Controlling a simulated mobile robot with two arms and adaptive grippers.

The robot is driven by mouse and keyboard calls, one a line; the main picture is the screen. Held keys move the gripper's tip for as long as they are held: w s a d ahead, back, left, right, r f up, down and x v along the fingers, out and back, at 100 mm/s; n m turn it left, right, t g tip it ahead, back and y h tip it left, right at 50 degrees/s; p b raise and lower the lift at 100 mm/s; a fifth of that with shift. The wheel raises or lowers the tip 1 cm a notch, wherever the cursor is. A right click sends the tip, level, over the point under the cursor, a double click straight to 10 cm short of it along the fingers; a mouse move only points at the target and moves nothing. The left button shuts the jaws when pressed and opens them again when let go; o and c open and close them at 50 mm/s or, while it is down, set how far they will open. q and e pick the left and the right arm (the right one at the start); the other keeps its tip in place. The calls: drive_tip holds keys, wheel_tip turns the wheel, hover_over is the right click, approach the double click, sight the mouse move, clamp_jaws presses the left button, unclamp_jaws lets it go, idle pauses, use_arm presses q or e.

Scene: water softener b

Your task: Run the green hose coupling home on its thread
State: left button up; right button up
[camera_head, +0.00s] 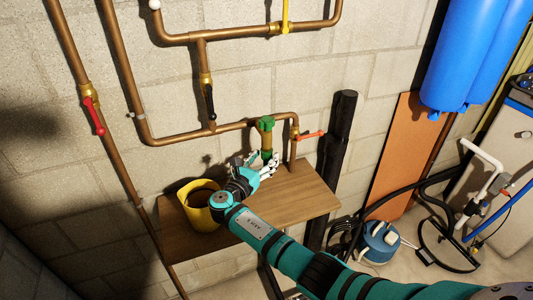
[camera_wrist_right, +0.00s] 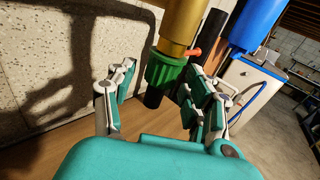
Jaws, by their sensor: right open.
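The green hose coupling (camera_wrist_right: 166,72) is ribbed and sits at the lower end of a brass fitting (camera_wrist_right: 183,25) in the right wrist view. A short black end (camera_wrist_right: 153,98) shows below it. How far it is on the thread cannot be seen. In the head view the coupling (camera_head: 268,156) is partly hidden by my right gripper (camera_head: 262,164). The right gripper (camera_wrist_right: 155,86) is open, with one finger on each side of the coupling and visible gaps. My left gripper is not in view.
A wooden shelf (camera_head: 300,194) lies below, with a yellow bucket (camera_head: 203,215) at its left. Copper pipes (camera_head: 170,140) run along the block wall. A red-handled valve (camera_head: 310,135) is close right of the fitting. A black post (camera_head: 338,130) stands further right.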

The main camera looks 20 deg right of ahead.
drive_tip(key=shift+m+g+h, duration=1)
drive_tip(key=shift+m+g, duration=0.2)
drive_tip(key=shift+g, duration=0.4)
drive_tip(key=shift+r+p, duration=0.4)
drive_tip(key=shift+c, duration=0.2)
